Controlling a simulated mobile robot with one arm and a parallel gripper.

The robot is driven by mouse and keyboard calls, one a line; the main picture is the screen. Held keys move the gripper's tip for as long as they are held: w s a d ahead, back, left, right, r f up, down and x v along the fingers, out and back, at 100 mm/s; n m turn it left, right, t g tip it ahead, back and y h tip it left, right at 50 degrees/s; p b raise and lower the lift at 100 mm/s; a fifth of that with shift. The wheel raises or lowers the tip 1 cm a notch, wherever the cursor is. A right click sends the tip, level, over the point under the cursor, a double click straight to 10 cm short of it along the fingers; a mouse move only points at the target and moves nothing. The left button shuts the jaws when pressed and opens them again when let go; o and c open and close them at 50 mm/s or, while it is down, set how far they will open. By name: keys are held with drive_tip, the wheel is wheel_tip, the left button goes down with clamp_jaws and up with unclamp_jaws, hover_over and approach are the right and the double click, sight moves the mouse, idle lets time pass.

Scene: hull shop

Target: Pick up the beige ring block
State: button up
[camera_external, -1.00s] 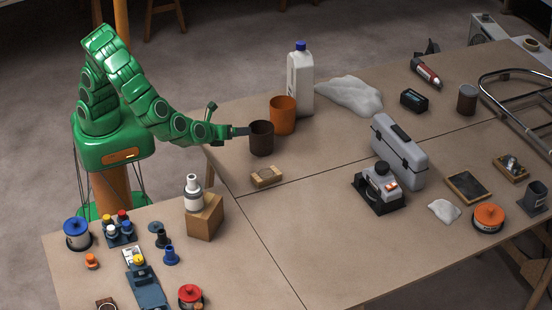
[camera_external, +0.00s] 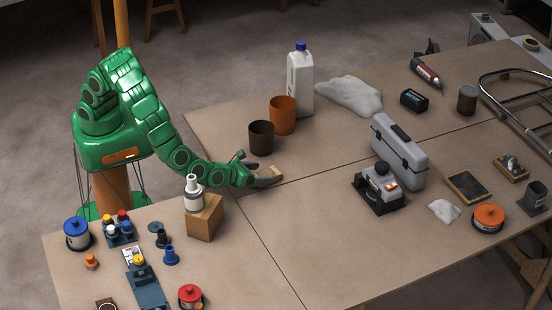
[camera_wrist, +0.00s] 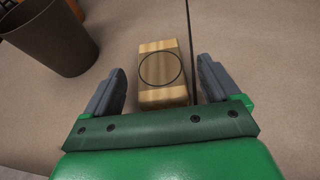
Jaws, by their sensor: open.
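The beige ring block (camera_wrist: 161,72) is a light wooden block with a dark ring drawn on its top. In the wrist view it lies on the table just ahead of my gripper (camera_wrist: 161,88), with one open finger on each side and its near end between the fingertips. I see a gap on both sides. In the external view my gripper (camera_external: 266,179) is low at the block (camera_external: 277,171), and the fingers hide part of it. My gripper is empty.
A dark brown cup (camera_external: 261,138) stands close behind the block; it also shows at upper left in the wrist view (camera_wrist: 45,35). An orange cup (camera_external: 283,115) and a white bottle (camera_external: 300,80) stand beyond. A wooden cube (camera_external: 205,218) bearing a small white bottle (camera_external: 194,192) stands near my arm.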

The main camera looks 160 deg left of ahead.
sight(268, 173)
drive_tip(key=shift+x, duration=2.05)
drive_tip(key=shift+s, duration=0.1)
drive_tip(key=c, duration=1.1)
